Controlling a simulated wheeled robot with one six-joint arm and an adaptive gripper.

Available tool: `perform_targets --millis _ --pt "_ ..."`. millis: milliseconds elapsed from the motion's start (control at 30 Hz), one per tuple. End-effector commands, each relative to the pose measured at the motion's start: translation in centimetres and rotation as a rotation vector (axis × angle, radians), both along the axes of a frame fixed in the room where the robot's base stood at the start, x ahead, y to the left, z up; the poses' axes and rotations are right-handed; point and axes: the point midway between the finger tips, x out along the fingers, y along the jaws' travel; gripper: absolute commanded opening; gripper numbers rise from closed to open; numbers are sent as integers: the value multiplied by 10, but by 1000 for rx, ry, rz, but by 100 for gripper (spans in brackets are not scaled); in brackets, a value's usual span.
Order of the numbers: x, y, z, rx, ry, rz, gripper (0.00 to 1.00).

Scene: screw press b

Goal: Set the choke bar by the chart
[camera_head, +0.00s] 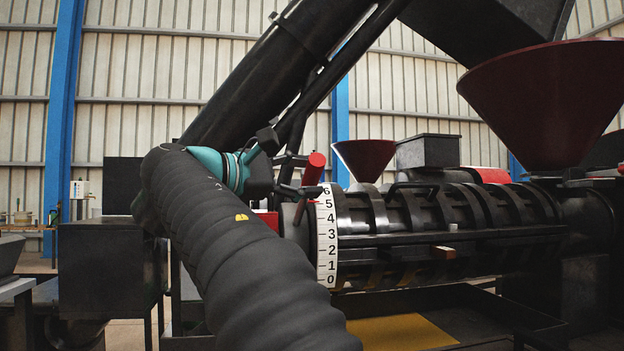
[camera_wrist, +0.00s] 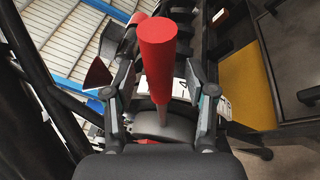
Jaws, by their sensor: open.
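The choke bar has a red cylindrical handle (camera_head: 314,168) on a thin rod, and it stands tilted near the top of the white number scale (camera_head: 327,236), which reads 6 at the top down to 0. My gripper (camera_head: 297,175) is at the bar from the left. In the wrist view the red handle (camera_wrist: 158,60) rises between my two open fingers (camera_wrist: 160,98), with a gap visible on each side. The rod runs down to a dark round collar. The bar's exact reading is hard to tell, as my gripper partly covers that area. I see no chart.
The dark ribbed press barrel (camera_head: 455,215) extends right of the scale, under a large maroon hopper (camera_head: 545,100) and a smaller one (camera_head: 364,158). A thick black slanted tube (camera_head: 270,75) passes above my arm. A yellow panel (camera_head: 400,332) lies low beneath the barrel.

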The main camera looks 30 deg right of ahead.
Motion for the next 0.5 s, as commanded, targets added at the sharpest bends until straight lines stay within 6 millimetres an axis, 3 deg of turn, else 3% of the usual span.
perform_targets --millis 200,500 --pt "1 -16 0 -1 0 -2 56" --pt "1 -17 0 0 -1 0 56"
